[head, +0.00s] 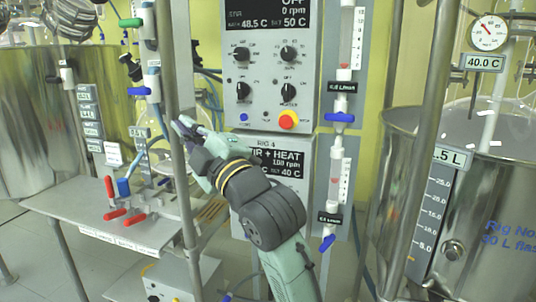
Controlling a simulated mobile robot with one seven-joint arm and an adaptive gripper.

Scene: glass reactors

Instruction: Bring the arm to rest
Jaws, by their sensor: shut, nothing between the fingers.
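My arm rises from the bottom middle of the head view and reaches up and to the left, with a black joint, a pale green link and a yellow-banded wrist. My gripper (182,124) is at its far end, small and dark. The fingers look closed together with nothing held. It shows beside a vertical metal post (172,60) and in front of the control panels; I cannot tell whether it touches the post.
A control box (265,120) with knobs and a red button stands behind my arm. A shelf (90,205) with red-handled valves is at left. Steel vessels stand at far left (30,130) and right (490,230). Flowmeters (345,60) hang right of the box.

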